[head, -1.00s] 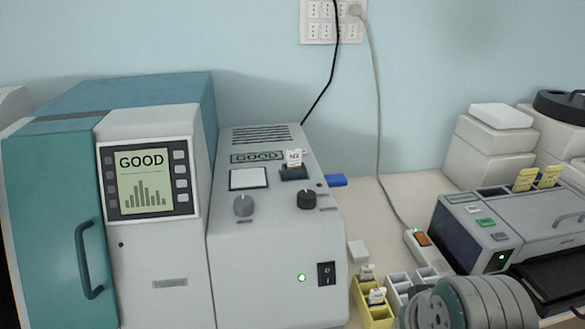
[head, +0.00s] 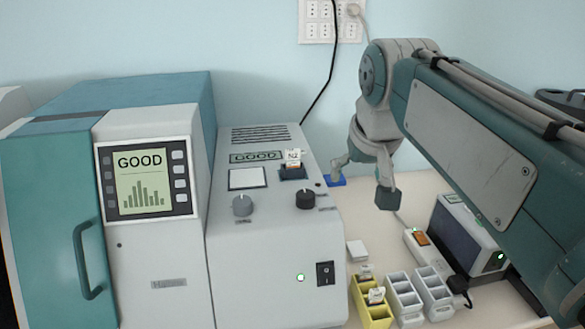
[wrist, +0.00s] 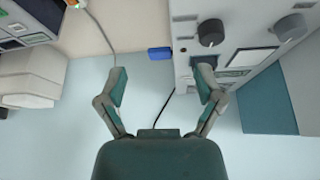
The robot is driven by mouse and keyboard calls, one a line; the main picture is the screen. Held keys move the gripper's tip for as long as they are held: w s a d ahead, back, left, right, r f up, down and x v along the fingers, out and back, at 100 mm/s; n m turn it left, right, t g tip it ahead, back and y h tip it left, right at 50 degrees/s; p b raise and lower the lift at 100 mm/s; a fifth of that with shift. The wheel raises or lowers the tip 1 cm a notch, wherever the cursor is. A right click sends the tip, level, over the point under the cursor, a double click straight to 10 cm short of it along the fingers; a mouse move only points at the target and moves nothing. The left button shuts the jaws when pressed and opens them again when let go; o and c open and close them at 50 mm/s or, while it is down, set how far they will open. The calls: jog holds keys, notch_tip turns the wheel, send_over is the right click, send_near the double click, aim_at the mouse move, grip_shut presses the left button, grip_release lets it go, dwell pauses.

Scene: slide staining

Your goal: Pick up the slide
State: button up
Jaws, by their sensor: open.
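A slide with a white label (head: 293,158) stands in a dark slot on the sloped top of the grey machine (head: 276,225), above the black knob. My gripper (head: 362,182) is to the right of the machine, fingers spread and empty, with the slide beyond its left finger in the head view. In the wrist view my open gripper (wrist: 160,78) has its right finger over the machine's top, close to the black knob. That finger largely hides the slot area, so I cannot make out the slide clearly there. Other labelled slides (head: 376,296) stand in a yellow rack (head: 373,316).
A blue block (head: 336,181) sits at the machine's right side and shows between my fingers in the wrist view (wrist: 159,54). White racks (head: 404,300) and a power strip (head: 420,245) lie to the right. A teal-doored machine (head: 45,220) stands at left.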

jog(key=n, duration=0.1)
send_near(292, 150)
jog(key=shift+g, duration=0.3)
jog(key=x, duration=1)
jog(key=shift+w+f, duration=0.1)
jog(key=shift+w, duration=0.3)
